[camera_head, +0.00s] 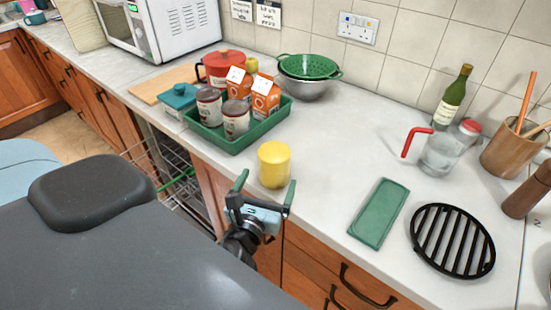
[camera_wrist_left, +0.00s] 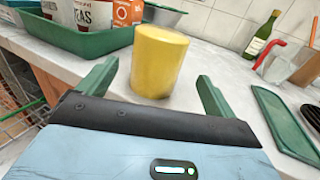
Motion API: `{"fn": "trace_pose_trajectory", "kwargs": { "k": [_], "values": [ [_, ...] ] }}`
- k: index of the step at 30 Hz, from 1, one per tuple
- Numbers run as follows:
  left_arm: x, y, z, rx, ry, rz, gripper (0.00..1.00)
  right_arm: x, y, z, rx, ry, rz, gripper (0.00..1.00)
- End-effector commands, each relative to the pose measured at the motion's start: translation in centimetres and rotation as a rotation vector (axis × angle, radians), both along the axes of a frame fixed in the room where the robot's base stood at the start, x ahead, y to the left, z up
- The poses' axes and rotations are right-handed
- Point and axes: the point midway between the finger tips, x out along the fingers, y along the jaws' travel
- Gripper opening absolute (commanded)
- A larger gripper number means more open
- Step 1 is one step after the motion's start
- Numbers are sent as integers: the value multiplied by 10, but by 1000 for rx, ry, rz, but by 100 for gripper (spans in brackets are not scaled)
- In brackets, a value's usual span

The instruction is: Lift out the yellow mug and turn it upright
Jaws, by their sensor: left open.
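The yellow mug (camera_head: 274,165) stands on the worktop near its front edge, clear of the tray. Its upper end looks closed and flat, so it appears upside down; no handle shows. My left gripper (camera_head: 266,187) is open and empty at the worktop's front edge, its fingers pointing at the mug. In the left wrist view the mug (camera_wrist_left: 157,62) stands just beyond the gap between the two green fingers, apparently apart from both. My right gripper is not in view.
A green tray (camera_head: 228,147) with tins and cartons stands behind left of the mug. A wire rack (camera_head: 180,190) juts out below the worktop at left. A green flat case (camera_head: 379,209) and a black trivet (camera_head: 452,240) lie right. The worktop between mug and case is clear.

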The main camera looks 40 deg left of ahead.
Motion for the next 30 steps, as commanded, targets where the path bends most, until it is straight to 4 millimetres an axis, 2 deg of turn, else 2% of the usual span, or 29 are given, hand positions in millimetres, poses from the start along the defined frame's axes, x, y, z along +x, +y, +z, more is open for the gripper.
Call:
{"fn": "trace_pose_trajectory", "kwargs": {
  "k": [6, 14, 24, 30],
  "values": [
    [20, 7, 3, 1, -5, 1, 92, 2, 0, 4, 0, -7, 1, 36],
    [29, 11, 2, -2, -3, 1, 92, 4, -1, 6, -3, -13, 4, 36],
    [69, 26, 4, -3, -3, 1, 92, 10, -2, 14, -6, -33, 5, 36],
    [72, 27, 2, -3, -1, 0, 92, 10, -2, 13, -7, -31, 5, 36]
  ]
}}
